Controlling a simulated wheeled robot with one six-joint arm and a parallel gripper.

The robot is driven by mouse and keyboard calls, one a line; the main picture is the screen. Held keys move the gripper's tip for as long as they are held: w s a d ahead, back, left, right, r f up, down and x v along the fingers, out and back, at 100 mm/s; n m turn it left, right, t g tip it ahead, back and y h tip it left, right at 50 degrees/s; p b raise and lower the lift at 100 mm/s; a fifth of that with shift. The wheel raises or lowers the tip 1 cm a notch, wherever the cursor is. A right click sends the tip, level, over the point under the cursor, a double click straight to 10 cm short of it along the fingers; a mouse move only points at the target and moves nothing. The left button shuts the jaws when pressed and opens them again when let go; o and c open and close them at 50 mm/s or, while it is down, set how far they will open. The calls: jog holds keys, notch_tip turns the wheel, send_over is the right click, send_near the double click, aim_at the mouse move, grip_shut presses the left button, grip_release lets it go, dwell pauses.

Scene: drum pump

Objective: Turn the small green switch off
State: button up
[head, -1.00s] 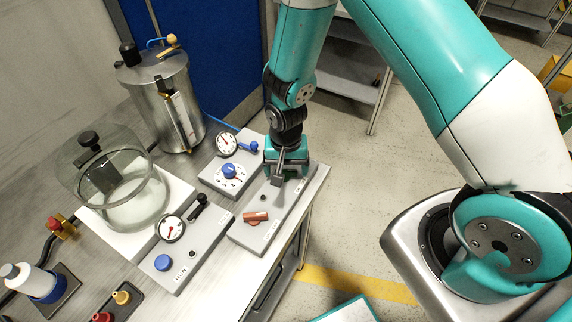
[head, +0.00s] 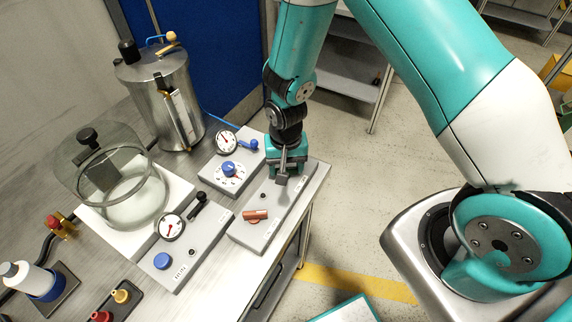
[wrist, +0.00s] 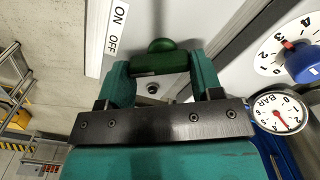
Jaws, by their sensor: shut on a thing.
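The small green switch (wrist: 160,60) has a rounded knob and a bar-shaped body; it shows in the wrist view on a grey panel. My gripper (wrist: 163,72) has one green finger on each side of the bar and is shut on it. In the head view my gripper (head: 284,176) is low over the far end of the grey panel (head: 251,232), and the green switch is hidden there. An ON/OFF label (wrist: 116,29) lies left of the switch in the wrist view, with ON toward the top.
An orange-red switch (head: 255,215) sits on the panel's near end. To the left are a blue knob box (head: 228,171), a dial gauge (head: 226,141), a glass chamber (head: 115,190) and a steel drum (head: 163,100).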

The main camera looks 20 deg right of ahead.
jog(key=o, duration=0.9)
notch_tip(320, 180, up, 18)
jog(key=shift+f+b, duration=0.25)
jog(key=shift+b, duration=0.95)
